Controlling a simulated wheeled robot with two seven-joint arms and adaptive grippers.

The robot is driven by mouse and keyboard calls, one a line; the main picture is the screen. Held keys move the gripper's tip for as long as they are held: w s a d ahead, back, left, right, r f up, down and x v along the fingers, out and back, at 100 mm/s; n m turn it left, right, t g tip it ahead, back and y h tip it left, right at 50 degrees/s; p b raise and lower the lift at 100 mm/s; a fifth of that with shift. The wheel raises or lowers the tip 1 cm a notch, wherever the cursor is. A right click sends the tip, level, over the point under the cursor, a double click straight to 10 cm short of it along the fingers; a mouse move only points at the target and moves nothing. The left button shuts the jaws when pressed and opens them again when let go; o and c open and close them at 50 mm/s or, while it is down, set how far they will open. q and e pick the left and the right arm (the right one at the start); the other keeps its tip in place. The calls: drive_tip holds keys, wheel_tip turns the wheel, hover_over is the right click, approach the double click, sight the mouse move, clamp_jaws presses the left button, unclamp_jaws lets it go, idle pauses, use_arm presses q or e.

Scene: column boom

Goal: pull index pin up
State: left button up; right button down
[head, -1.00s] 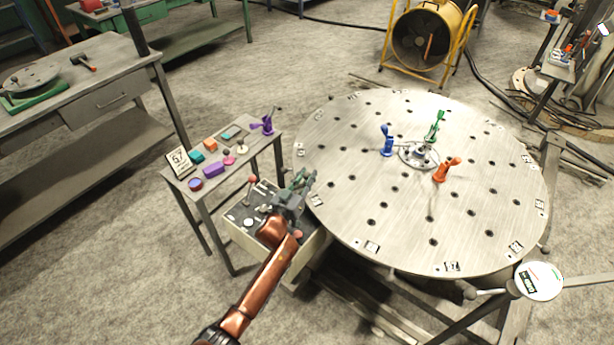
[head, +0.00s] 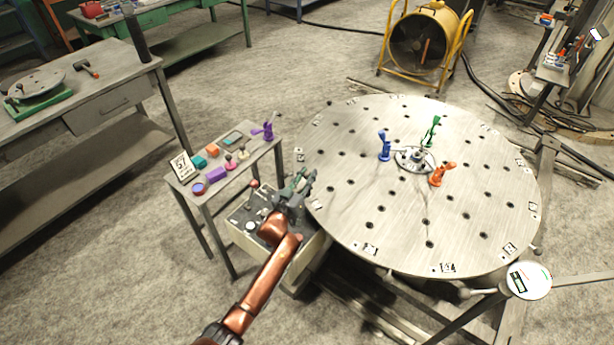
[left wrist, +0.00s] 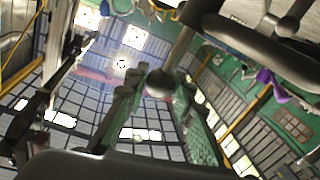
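My left gripper (head: 302,182) is at the left rim of the big round plate (head: 350,215), above the control box. In the left wrist view its two fingers (left wrist: 160,115) stand apart. A dark round ball knob (left wrist: 160,83) on a rod shows between them, with gaps visible on both sides. This may be the index pin's knob, but I cannot tell for sure. In the head view the gripper hides whatever is at its fingertips. My right gripper is in neither view.
A control box (head: 243,222) with a red-knobbed lever stands under the gripper. A small table (head: 225,183) with coloured blocks is left of it. Blue (head: 385,146), green (head: 432,132) and orange (head: 441,174) clamps stand on the plate. A round sign (head: 528,280) stands at the lower right.

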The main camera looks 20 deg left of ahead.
use_arm(q)
drive_tip(key=o, duration=0.4)
drive_tip(key=shift+r, duration=0.3)
drive_tip(key=shift+o, duration=0.2)
drive_tip(key=shift+f, duration=0.1)
drive_tip(key=shift+s, duration=0.2)
drive_tip(key=s+a, duration=0.1)
drive_tip(key=s, duration=1)
drive_tip(key=shift+s+a, duration=0.25)
drive_tip(key=shift+a, duration=0.15)
